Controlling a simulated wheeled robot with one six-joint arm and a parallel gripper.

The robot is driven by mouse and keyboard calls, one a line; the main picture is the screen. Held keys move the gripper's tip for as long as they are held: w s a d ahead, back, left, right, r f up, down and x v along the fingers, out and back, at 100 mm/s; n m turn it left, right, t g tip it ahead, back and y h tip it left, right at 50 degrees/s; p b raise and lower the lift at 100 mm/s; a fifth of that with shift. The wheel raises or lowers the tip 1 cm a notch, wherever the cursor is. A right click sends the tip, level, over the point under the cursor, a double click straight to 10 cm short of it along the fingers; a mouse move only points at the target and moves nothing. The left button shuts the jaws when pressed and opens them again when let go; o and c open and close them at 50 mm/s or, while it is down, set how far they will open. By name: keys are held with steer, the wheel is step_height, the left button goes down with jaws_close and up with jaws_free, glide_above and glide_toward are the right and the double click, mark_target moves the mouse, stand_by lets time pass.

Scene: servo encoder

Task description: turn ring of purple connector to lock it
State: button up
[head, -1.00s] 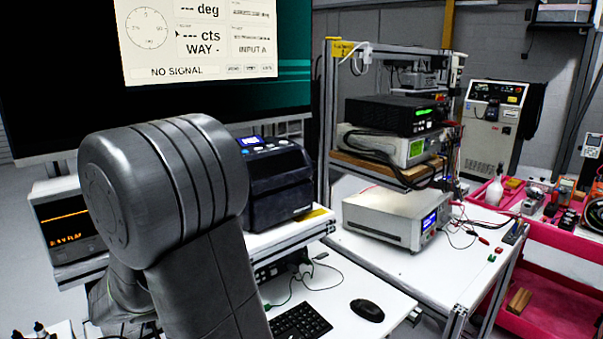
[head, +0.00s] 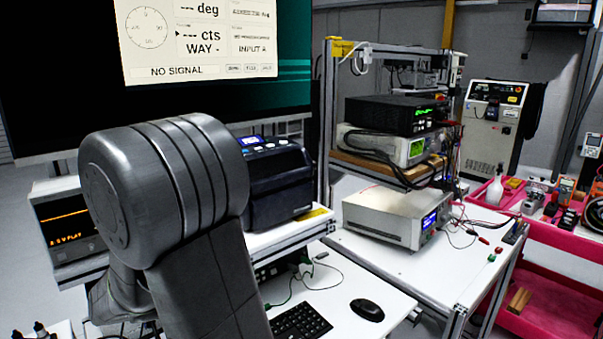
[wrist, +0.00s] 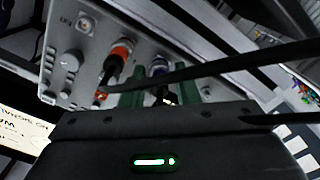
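In the wrist view, the purple connector (wrist: 160,91) is a small dark purple spot at the panel of a grey box, largely hidden. My gripper (wrist: 160,92) has its green fingers on either side of the connector, close to the panel. I cannot tell whether the fingers touch its ring. The ring's turn position is not visible. In the head view my arm hides the connector and gripper. The monitor (head: 200,40) at upper left reads NO SIGNAL and INPUT A.
An orange-ringed connector (wrist: 119,52) with a black plug sits left of my fingers. A dark cable (wrist: 235,66) crosses in front of the panel. In the head view, a black printer-like device (head: 277,185) stands right of my arm, near stacked instruments (head: 385,220).

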steer(key=shift+c, duration=0.2)
steer(key=c, duration=0.5)
steer(key=shift+m+b, duration=2.9)
steer(key=shift+m, duration=0.1)
steer(key=shift+m+b, duration=2.35)
steer(key=shift+m, duration=0.85)
steer(key=o, duration=0.5)
steer(key=shift+o, duration=0.2)
steer(key=shift+s+d, duration=0.1)
